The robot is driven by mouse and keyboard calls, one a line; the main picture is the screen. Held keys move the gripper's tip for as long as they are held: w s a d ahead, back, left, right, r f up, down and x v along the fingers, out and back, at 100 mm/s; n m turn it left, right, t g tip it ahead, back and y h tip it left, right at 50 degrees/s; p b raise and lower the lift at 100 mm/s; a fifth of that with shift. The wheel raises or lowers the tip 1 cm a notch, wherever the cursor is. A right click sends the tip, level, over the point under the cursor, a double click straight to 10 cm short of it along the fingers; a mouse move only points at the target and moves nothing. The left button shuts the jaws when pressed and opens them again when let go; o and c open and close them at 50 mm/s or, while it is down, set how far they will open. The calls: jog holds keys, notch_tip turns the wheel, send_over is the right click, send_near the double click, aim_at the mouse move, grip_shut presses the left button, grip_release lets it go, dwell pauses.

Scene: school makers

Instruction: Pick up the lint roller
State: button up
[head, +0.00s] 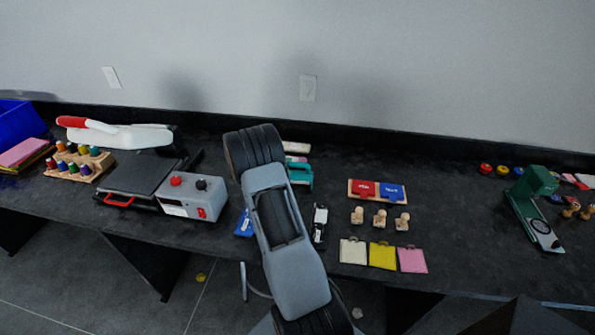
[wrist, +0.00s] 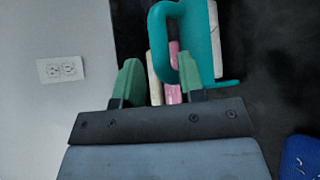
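My gripper (wrist: 160,80) is open in the wrist view, with its two green fingers apart. A pale cream bar (wrist: 154,78) and a pink piece (wrist: 173,70) show between the fingers; they look like the lint roller, but I cannot tell for sure. In the head view a pale, pinkish thing (head: 297,147) lies at the back of the table, partly hidden by my arm. A teal handled tool (wrist: 163,40) with a white strip stands beside the right finger, overlapping it in the picture. It also shows in the head view (head: 303,173). My fingertips are hidden in the head view.
A grey machine (head: 192,198) stands left of my arm. A black and white tool (head: 319,222) and a blue item (head: 244,223) lie near the front. Stamps (head: 380,218) and colored cards (head: 382,255) lie right. The wall rises behind the table.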

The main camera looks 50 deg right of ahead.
aim_at(294, 165)
jog(key=shift+p+x, duration=0.75)
jog(key=shift+x, duration=1.75)
jog(key=shift+w, duration=0.2)
jog(key=shift+c, duration=0.4)
grip_shut()
